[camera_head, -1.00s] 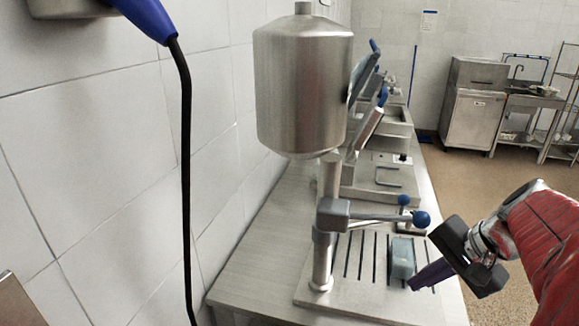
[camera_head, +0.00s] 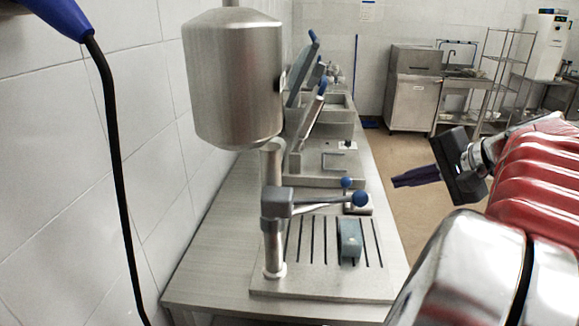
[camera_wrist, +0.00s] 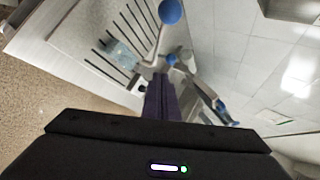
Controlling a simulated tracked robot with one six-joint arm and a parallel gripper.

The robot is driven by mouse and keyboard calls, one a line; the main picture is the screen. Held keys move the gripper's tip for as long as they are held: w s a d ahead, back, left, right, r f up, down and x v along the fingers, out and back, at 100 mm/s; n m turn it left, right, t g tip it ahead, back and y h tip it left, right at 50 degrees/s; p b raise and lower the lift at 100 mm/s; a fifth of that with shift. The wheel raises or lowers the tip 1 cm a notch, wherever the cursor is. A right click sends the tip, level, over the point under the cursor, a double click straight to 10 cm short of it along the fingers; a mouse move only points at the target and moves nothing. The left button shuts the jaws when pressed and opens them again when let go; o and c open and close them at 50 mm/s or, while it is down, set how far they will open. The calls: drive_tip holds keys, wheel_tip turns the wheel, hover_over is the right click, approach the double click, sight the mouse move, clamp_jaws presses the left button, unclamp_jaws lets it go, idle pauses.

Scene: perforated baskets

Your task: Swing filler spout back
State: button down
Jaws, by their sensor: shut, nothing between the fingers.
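The blue knob also shows in the wrist view (camera_wrist: 169,11). My gripper (camera_head: 396,182) is shut and empty, with its purple fingers together. In the head view it is to the right of the knob and slightly higher in the picture, apart from it. In the wrist view the fingers (camera_wrist: 160,98) point toward the counter.
A grey-blue block (camera_head: 349,240) sits on the slotted plate below the spout arm. Steel equipment with blue-tipped levers (camera_head: 312,110) stands farther along the counter. A black hose (camera_head: 115,180) hangs at the left. The floor right of the counter is open.

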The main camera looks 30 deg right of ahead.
drive_tip(key=w+r+x, duration=0.1)
drive_tip(key=x, duration=1.2)
drive_tip(key=shift+w, duration=0.25)
drive_tip(key=shift+a, duration=0.15)
